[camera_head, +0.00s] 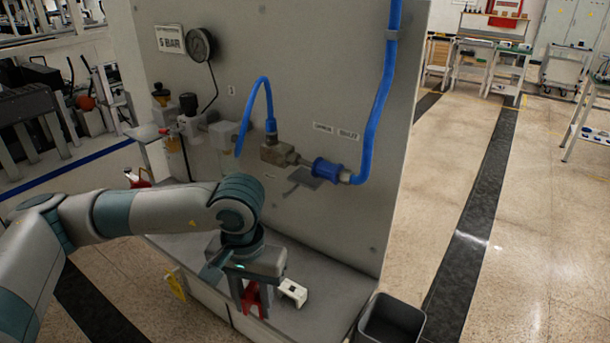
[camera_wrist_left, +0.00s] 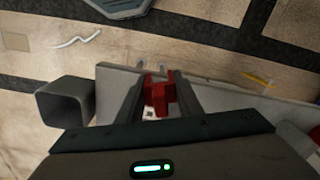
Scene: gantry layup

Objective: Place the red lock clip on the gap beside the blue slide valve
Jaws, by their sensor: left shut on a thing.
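The red lock clip (camera_head: 253,299) is between the fingers of my left gripper (camera_head: 254,296), low over the grey ledge at the foot of the panel. In the left wrist view the clip (camera_wrist_left: 161,95) sits between the two fingers of the gripper (camera_wrist_left: 158,85), which is shut on it. The blue slide valve (camera_head: 328,170) is on the pipe on the panel, above and to the right of the gripper. The gap beside it is too small to make out clearly. My right gripper is not in view.
A white block-like part (camera_head: 292,292) lies on the ledge (camera_head: 330,290) just right of the clip. A dark open bin (camera_head: 391,320) stands at the ledge's right end. Blue hoses (camera_head: 378,100), a pressure gauge (camera_head: 200,45) and fittings stick out from the panel (camera_head: 300,50).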

